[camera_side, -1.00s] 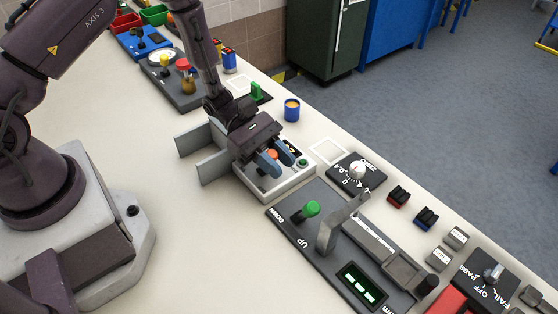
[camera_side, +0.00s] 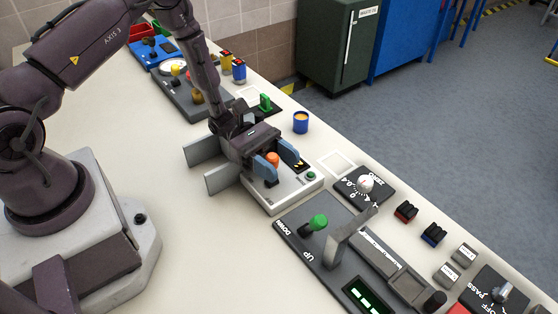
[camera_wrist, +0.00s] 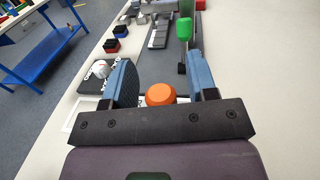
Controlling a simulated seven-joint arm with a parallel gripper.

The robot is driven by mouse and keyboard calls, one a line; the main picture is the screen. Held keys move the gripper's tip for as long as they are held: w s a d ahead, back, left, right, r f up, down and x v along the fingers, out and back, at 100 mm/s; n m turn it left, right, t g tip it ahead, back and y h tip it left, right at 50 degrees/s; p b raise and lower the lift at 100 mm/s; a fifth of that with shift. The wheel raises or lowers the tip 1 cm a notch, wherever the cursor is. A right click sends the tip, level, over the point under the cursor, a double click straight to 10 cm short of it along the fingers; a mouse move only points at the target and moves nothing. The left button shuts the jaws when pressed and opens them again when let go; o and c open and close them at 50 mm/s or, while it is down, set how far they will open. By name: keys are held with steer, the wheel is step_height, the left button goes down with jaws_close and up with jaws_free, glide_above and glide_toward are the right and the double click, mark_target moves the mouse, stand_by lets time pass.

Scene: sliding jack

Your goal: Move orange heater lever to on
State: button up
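The orange heater lever knob (camera_side: 272,158) stands on a white box (camera_side: 284,195) with a dark stem below it. A round green button (camera_side: 311,176) sits at the box's right end. My gripper (camera_side: 276,160) is over the box, with its two blue fingers on either side of the orange knob. In the wrist view the orange knob (camera_wrist: 160,94) lies between the fingers, with a clear gap on both sides, a little nearer the left one. My gripper (camera_wrist: 163,80) is open. The lever's slot and part of the box are hidden by my gripper.
A dark panel with a green-knobbed lever (camera_side: 318,223) and a grey handle (camera_side: 345,236) stands close to the right. The counter left of the box is clear.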

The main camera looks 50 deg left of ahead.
steer(key=s+a+r, duration=0.3)
steer(key=s+r, duration=1)
steer(key=shift+s+a, duration=0.15)
steer(key=shift+s, duration=0.2)
